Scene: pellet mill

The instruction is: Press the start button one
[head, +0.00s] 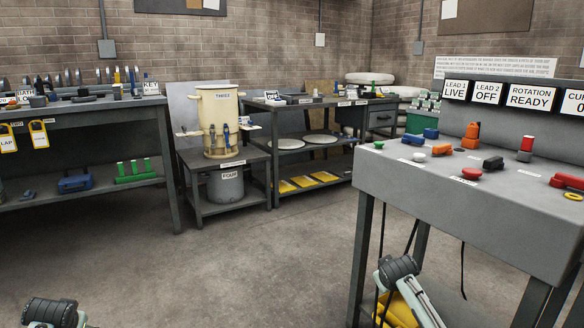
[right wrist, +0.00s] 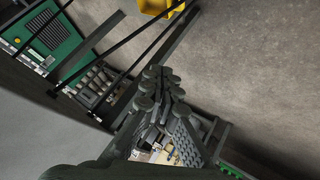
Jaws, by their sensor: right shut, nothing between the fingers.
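The grey control console (head: 450,205) stands at the right in the head view. On its top are a white round button (head: 419,157), a red mushroom button (head: 472,173) and several blue, orange and black controls. Their small labels are too small to read, so I cannot tell which is start button one. My right gripper (right wrist: 160,75) is shut and empty in the right wrist view; no button shows near it there. In the head view only part of my right arm shows, low in front of the console.
Display signs (head: 527,96) stand along the console's back. A yellow object (head: 397,312) lies beneath the console, with dark cables hanging nearby. A workbench (head: 90,118) and a stand with a cream drum (head: 218,118) are at the left. The middle floor is clear.

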